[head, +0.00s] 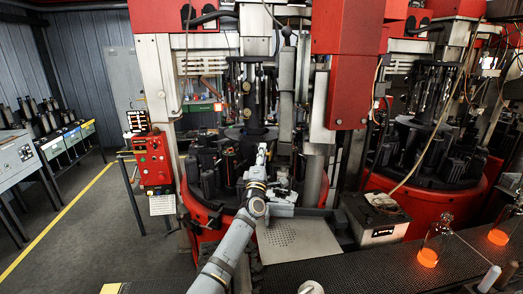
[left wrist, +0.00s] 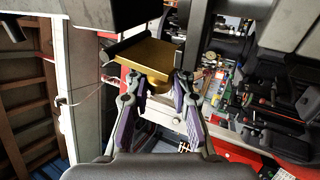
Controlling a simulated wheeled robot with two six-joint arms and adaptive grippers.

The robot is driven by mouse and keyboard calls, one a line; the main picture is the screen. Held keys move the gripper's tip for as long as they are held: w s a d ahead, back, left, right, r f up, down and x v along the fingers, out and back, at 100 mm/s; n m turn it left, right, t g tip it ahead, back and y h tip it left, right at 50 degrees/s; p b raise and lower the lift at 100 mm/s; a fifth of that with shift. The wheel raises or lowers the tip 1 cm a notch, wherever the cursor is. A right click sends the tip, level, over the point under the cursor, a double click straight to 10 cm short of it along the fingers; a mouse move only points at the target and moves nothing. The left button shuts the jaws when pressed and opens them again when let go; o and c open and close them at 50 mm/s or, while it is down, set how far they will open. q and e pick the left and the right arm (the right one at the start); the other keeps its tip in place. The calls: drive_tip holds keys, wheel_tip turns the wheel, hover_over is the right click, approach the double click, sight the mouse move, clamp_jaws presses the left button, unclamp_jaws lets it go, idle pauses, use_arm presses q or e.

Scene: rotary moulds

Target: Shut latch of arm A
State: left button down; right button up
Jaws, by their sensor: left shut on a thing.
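My left arm reaches up from the bottom in the head view to the middle of the rotary moulding machine (head: 205,222). My left gripper (head: 262,153) is in among its dark moulds and is small there. In the left wrist view, the two fingers of my left gripper (left wrist: 160,82) are around the lower knob of a brass-coloured piece (left wrist: 146,52) and are shut on it. This piece seems to be the latch of arm A; no label shows. Its upper side meets a dark block. Whether the latch is open or shut cannot be told. My right gripper is not in view.
A perforated metal plate (head: 297,241) lies in front of the machine. Glowing orange bottles (head: 428,256) stand at the right on a dark mesh bench (head: 385,272). A red control box (head: 153,160) hangs left of the machine. Grey floor is clear farther left.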

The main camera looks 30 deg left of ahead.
use_arm(q)
drive_tip(key=shift+d+f+n+y, duration=0.2)
drive_tip(key=shift+n+y, duration=0.3)
drive_tip(key=shift+n, duration=0.6)
drive_tip(key=shift+f+g, duration=0.1)
drive_tip(key=shift+g, duration=0.3)
drive_tip(key=c, duration=1.2)
unclamp_jaws()
drive_tip(key=v, duration=1.2)
drive_tip(key=shift+f, duration=0.1)
